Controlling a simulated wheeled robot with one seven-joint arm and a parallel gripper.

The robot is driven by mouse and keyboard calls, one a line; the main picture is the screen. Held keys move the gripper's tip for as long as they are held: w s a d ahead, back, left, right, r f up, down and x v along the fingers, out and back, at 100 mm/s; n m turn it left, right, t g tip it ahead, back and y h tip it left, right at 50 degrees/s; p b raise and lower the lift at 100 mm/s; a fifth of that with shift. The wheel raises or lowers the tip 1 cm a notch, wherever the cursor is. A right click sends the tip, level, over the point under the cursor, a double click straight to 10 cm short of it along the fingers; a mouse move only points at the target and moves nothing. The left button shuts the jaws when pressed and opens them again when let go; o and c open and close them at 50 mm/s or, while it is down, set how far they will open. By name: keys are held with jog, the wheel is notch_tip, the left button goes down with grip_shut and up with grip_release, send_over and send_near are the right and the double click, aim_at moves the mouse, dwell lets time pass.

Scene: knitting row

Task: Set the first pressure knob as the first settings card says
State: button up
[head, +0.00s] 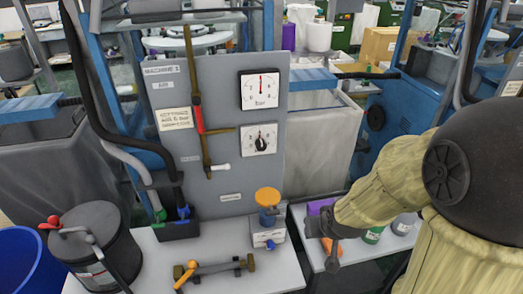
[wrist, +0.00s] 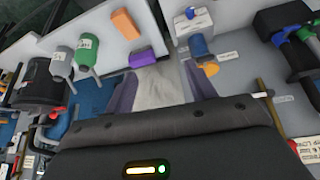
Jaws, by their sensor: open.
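The grey panel labelled MACHINE 1 carries a white dial with a black knob (head: 260,138); its pointer looks about upright, but its exact setting is too small to tell. A white bar gauge (head: 260,88) above it has a red needle pointing about straight up. The settings card (head: 174,118) at the panel's left appears to read "AIR 6 bar". My gripper (head: 331,252) is right of and below the panel, apart from the knob. In the wrist view my gripper (wrist: 153,88) is open, with no object clearly held. The knob is not clear in that view.
A brown pipe with a red handle (head: 200,118) runs down the panel left of the dials. A dark canister (head: 98,245) stands at left.

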aim_at(262, 148)
jog(key=w+a+r+n+t+y+b, duration=0.1)
jog(key=w+a+r+n+t+y, duration=0.1)
jog(key=w+a+t, duration=0.9)
jog(key=shift+w+a+r+n+t+y, duration=0.3)
jog(key=shift+a+r+n+y, duration=0.15)
jog(key=shift+a+y, duration=0.45)
jog(key=shift+w, duration=0.1)
jog(key=p+x, duration=0.5)
jog(key=x, duration=1.2)
jog(key=shift+w, duration=0.15)
jog(key=c, duration=1)
jog(key=shift+o, duration=0.2)
